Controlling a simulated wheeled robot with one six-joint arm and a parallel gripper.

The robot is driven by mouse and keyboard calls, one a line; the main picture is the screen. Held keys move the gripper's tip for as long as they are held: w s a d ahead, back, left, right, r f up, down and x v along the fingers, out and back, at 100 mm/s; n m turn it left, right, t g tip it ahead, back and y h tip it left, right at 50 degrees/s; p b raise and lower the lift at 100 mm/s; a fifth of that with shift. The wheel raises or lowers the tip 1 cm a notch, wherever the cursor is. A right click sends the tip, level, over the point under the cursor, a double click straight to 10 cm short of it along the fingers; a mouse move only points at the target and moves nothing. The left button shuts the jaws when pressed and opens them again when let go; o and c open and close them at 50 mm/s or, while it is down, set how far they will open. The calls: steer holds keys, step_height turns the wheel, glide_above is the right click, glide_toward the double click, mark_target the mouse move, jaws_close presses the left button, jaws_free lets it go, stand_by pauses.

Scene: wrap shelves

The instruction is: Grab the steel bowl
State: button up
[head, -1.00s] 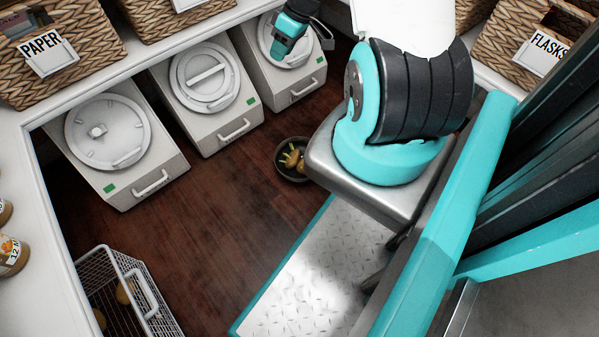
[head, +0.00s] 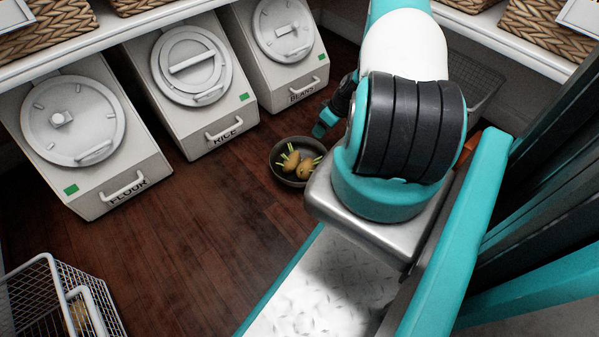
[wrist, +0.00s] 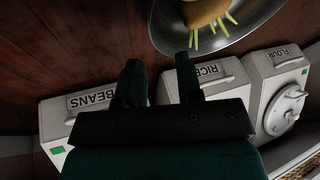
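The steel bowl (head: 284,180) stands on the wooden floor in the head view and holds sprouted potatoes (head: 299,165). In the wrist view the grey metallic bowl (wrist: 245,38) shows at the top, cut off by the picture edge, with part of a potato (wrist: 205,12) in it. My gripper (head: 325,124) is low, just beyond the bowl and apart from it in the head view. In the wrist view its two dark fingers (wrist: 159,72) are spread with nothing between them. My arm hides part of the gripper in the head view.
White bins labelled flour (head: 95,170), rice (head: 200,95) and beans (head: 285,55) line the shelf behind. A white wire basket (head: 45,300) stands at the lower left. The floor (head: 190,230) between basket and bowl is clear.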

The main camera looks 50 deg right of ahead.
mark_target(313, 141)
steer(key=b+x, duration=0.1)
steer(key=x, duration=0.1)
steer(key=b+x, duration=0.4)
steer(key=x, duration=0.1)
steer(key=shift+s+d+f, duration=0.2)
steer(key=shift+s+d, duration=0.1)
steer(key=shift+w+a+f+b, duration=0.1)
steer(key=shift+w+f+b, duration=0.1)
steer(key=shift+f+b, duration=0.15)
steer(key=shift+r, duration=0.15)
steer(key=shift+c, duration=0.2)
jaws_close()
